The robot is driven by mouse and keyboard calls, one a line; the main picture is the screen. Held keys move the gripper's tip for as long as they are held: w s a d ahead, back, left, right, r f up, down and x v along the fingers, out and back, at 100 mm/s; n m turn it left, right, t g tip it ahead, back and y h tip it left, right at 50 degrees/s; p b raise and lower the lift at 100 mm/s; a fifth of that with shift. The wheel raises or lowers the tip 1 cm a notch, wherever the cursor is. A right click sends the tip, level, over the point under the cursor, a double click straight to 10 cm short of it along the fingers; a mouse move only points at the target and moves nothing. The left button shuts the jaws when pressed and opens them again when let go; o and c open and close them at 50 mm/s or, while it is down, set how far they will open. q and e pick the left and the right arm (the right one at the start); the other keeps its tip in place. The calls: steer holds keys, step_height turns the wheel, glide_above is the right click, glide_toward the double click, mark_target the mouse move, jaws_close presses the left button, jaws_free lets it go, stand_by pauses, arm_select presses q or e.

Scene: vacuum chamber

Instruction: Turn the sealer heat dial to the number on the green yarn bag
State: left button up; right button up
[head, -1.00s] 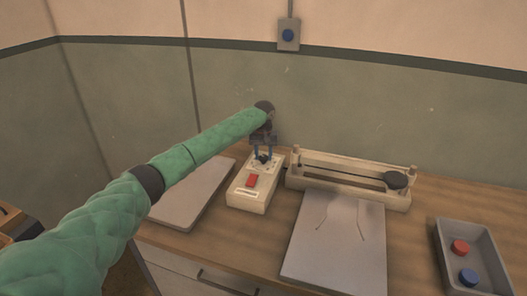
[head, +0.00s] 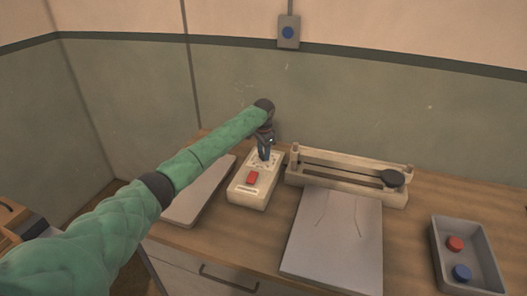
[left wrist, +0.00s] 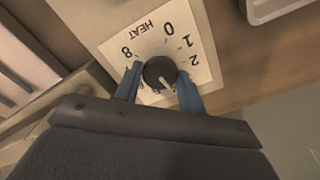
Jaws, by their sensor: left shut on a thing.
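The sealer's cream control box (head: 244,197) stands on the bench with a red switch (head: 252,177) on its front part. My left gripper (head: 265,153) points down at the box's far end, its blue fingers closed on either side of the heat dial. In the left wrist view the dial (left wrist: 159,72) is a dark round knob between the fingertips (left wrist: 159,77). Its pale pointer line aims down and slightly right. The white HEAT plate (left wrist: 118,45) shows 8, 0, 1 and 2; lower numbers are partly hidden by the gripper. I see no green yarn bag. My right gripper is out of view.
A grey tray (head: 478,225) holds a red and a blue disc. A flat grey panel (head: 199,192) lies left.

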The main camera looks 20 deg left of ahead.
arm_select(q)
steer(key=m, duration=0.5)
steer(key=shift+m, duration=1.6)
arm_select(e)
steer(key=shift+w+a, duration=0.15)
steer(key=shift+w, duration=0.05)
arm_select(q)
steer(key=shift+r+m, duration=0.1)
steer(key=shift+m, duration=0.2)
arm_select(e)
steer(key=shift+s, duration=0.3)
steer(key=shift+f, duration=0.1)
arm_select(q)
steer(key=o, duration=0.8)
steer(key=shift+o, duration=0.8)
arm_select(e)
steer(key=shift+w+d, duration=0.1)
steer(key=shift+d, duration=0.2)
